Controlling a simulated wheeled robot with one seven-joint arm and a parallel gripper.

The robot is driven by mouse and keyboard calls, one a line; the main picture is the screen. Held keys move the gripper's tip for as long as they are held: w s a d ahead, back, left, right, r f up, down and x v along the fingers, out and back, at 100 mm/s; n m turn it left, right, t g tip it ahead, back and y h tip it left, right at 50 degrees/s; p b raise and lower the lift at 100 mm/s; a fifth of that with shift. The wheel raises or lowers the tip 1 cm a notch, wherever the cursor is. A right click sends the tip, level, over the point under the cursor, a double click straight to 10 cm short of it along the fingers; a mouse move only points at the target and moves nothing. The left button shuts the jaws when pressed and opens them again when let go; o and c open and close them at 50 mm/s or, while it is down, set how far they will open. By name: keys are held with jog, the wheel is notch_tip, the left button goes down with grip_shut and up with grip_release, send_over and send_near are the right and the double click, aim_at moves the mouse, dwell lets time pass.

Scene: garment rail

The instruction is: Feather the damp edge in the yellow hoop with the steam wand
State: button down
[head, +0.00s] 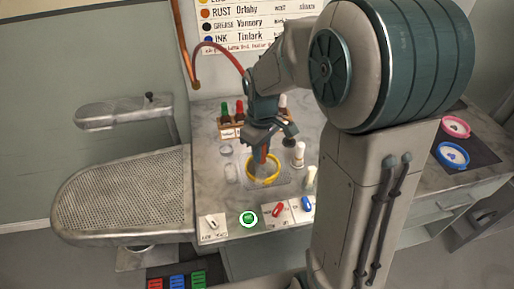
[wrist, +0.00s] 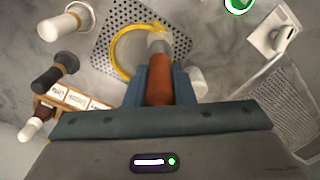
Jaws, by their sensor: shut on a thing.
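The yellow hoop (head: 249,170) lies on a perforated metal plate on the marble worktop, and it also shows in the wrist view (wrist: 115,56). Pale cloth fills it; I cannot make out a damp edge. My gripper (head: 262,150) is over the hoop, pointing down. In the wrist view my gripper (wrist: 159,80) is shut on the orange-brown handle of the steam wand (wrist: 159,93). The wand's pale grey tip overlaps the hoop's near right part; I cannot tell whether it touches the cloth. A reddish hose (head: 222,47) runs from the copper pipe towards my wrist.
A wooden bottle rack (head: 229,132) stands behind the hoop. A white-topped bottle (head: 299,152) stands close right of it. A lit green button (head: 248,219) and red and blue items sit in front. Pink (head: 456,126) and blue (head: 453,155) hoops lie right; a perforated pressing board (head: 125,190) is left.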

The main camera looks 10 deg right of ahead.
jog(key=d, duration=0.2)
jog(key=shift+d, duration=0.35)
jog(key=shift+w+d, duration=0.1)
jog(key=shift+w+d, duration=0.7)
jog(key=shift+d, duration=0.2)
jog(key=shift+w, duration=0.1)
jog(key=shift+w+d+p, duration=0.2)
jog(key=shift+w+p, duration=0.05)
jog(key=shift+w, duration=0.3)
jog(key=shift+w+d+p, duration=0.15)
jog(key=shift+w+p, duration=0.05)
jog(key=shift+w, duration=0.35)
jog(key=shift+r, duration=0.15)
